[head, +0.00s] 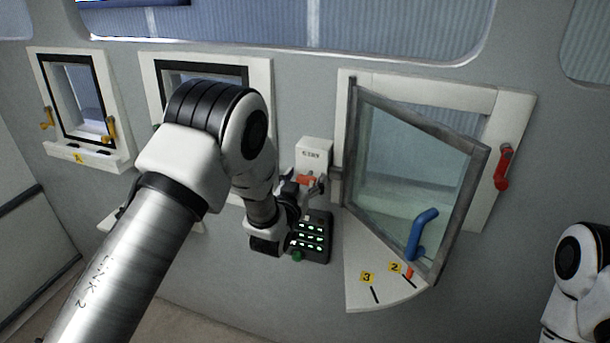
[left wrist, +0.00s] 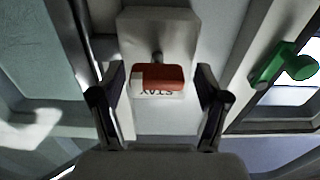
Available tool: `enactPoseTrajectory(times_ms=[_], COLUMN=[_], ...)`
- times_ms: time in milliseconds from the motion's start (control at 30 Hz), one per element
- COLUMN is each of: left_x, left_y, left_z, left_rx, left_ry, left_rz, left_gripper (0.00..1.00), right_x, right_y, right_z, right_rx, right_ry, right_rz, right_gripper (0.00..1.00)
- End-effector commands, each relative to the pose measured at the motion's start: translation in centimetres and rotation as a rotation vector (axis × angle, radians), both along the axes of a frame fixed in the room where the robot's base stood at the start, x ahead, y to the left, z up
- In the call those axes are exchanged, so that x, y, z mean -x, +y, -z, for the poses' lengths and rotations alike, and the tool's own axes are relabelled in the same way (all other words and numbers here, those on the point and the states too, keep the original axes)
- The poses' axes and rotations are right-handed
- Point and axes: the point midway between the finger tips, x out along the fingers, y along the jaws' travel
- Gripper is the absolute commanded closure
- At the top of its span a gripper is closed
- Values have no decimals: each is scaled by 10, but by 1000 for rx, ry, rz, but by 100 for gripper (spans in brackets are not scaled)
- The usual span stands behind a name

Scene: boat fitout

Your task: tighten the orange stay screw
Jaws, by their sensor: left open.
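The orange stay screw (head: 306,180) sits on the front of a white block (head: 314,151) to the left of the open window. In the left wrist view the screw's knob (left wrist: 163,76) looks red-orange, above a label reading STAY upside down. My left gripper (head: 303,187) is at the screw. In the left wrist view its open fingers (left wrist: 160,86) stand on either side of the knob, with a gap on each side. My right gripper is out of view; only part of my right arm shows at the lower right.
A glass window pane (head: 414,165) with a blue handle (head: 422,234) stands open beside the block, above a white quadrant (head: 362,259) marked 2 and 3. A dark keypad (head: 311,238) is below the gripper. A red handle (head: 503,167) is on the frame's right.

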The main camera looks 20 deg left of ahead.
Motion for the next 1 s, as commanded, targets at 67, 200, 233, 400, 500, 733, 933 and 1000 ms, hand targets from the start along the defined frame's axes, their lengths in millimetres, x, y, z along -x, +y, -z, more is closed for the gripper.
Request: enactPoseTrajectory(times_ms=[67, 200, 233, 400, 500, 733, 933, 1000], left_x=[0, 0, 1, 1, 1, 1, 1, 1], left_y=[0, 0, 0, 0, 0, -1, -1, -2], left_z=[1, 1, 1, 0, 1, 3, 4, 5], left_rx=[0, 0, 0, -1, -4, -50, -156, -207], left_ry=[0, 0, 0, 0, 0, -2, -7, -9], left_rz=[0, 1, 1, 1, 1, 1, 1, 1], left_gripper=[25, 60, 71, 85, 85, 85, 85, 85], right_x=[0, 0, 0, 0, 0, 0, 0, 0], right_y=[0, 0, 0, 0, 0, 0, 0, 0], right_z=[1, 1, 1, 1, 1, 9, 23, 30], right_rx=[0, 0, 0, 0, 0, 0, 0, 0], right_ry=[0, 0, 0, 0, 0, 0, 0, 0], right_rz=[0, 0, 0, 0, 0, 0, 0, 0], right_gripper=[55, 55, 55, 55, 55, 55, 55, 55])
